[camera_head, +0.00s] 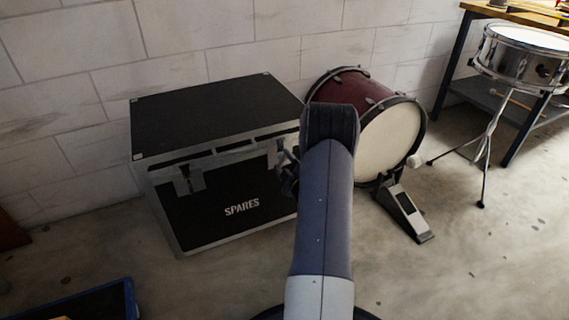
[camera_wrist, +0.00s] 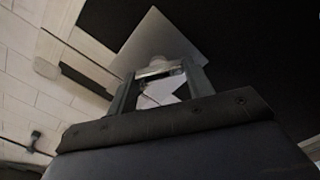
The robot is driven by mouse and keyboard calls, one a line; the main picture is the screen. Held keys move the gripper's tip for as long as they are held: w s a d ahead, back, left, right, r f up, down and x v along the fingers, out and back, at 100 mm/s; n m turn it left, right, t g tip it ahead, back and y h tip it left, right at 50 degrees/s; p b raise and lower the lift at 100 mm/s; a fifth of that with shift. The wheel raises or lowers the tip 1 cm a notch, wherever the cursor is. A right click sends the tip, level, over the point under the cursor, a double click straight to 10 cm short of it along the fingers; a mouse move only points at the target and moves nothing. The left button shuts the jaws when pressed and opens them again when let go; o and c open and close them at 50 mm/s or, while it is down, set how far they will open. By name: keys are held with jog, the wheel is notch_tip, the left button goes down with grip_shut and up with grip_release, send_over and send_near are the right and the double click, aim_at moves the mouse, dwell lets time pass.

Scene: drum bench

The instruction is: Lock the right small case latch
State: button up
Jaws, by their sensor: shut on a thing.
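The black case (camera_head: 235,225) marked SPARES stands on the floor with its lid down and metal edging. Its left latch (camera_head: 188,180) shows on the front near the lid seam. The right latch (camera_head: 277,152) is at the right of the front, partly hidden by my arm. My gripper (camera_head: 288,172) is at this right latch. In the wrist view, my gripper's two fingers (camera_wrist: 160,88) are shut on the right latch's bright metal piece (camera_wrist: 158,70), in front of a grey metal plate (camera_wrist: 152,40). I cannot tell whether the latch is locked.
A red bass drum (camera_head: 340,88) with a pedal (camera_head: 405,212) stands close to the right of the case. A snare drum on a stand (camera_head: 515,65) and a bench (camera_head: 455,70) are farther right. A blue-edged tray (camera_head: 130,300) lies at lower left. A block wall is behind.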

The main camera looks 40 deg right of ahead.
jog(key=n, duration=0.5)
jog(key=shift+f, duration=0.1)
jog(key=shift+n, duration=0.4)
jog(key=o, duration=1)
jog(key=p+v, duration=0.2)
jog(key=v, duration=0.8)
jog(key=shift+s+p, duration=0.35)
jog(key=shift+s, duration=0.05)
